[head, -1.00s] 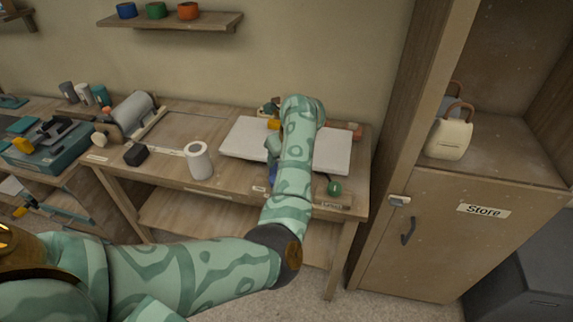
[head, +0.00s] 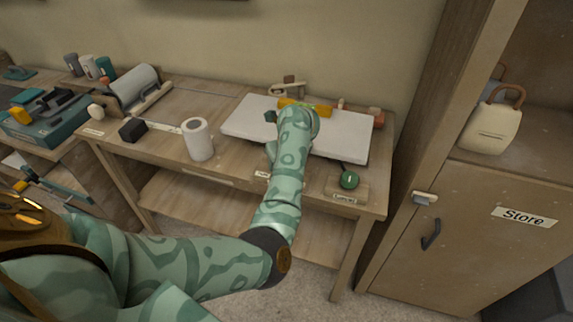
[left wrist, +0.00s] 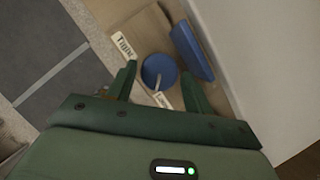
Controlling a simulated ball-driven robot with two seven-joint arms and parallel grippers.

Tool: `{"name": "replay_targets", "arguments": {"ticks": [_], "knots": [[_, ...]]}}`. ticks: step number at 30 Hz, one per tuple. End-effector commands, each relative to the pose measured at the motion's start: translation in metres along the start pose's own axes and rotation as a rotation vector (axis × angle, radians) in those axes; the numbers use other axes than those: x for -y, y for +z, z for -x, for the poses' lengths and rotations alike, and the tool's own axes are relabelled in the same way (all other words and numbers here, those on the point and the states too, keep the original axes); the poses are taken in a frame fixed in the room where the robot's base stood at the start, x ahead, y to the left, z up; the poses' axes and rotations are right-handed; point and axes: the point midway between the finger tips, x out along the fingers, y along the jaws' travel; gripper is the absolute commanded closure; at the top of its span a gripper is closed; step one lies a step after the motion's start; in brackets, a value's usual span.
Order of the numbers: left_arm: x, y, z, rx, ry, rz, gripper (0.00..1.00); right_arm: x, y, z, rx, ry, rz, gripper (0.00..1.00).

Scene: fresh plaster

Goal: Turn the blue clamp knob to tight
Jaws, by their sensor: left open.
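In the left wrist view, the round blue clamp knob (left wrist: 159,72) has a pale pointer line towards its lower edge. My left gripper (left wrist: 158,76) is open, with one dark green finger on each side of the knob; whether they touch it I cannot tell. A blue block (left wrist: 192,52) stands right beside the knob. A pale label (left wrist: 124,45) lies to the knob's left, its text hard to read. In the head view my left arm reaches over the bench and hides the knob and most of the gripper. My right gripper is not in view.
A white slab (head: 243,118) lies on the bench beyond my arm. A green knob (head: 349,179) sits on a labelled plate at the front right. A white cylinder (head: 198,140) and a black block (head: 132,130) stand to the left. The Store cabinet (head: 470,245) is close on the right.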

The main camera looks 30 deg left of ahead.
Motion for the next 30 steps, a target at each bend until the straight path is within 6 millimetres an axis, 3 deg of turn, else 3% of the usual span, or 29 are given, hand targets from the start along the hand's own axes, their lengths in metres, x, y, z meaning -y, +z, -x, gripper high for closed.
{"name": "replay_targets", "arguments": {"ticks": [11, 14, 15, 30], "knots": [[-0.0017, 0.0000, -0.0055, 0.002, 0.000, 0.000, 0.49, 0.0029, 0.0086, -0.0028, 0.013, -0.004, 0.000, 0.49], [-0.0016, 0.0000, -0.0055, 0.002, 0.000, 0.000, 0.77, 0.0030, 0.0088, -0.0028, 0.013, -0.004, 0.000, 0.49], [-0.0016, -0.0001, -0.0055, 0.002, 0.000, 0.000, 0.81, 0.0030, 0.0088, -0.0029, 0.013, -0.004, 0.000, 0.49], [-0.0023, 0.0005, -0.0038, 0.003, -0.046, -0.108, 0.81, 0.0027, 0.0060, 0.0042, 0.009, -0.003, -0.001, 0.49]]}}
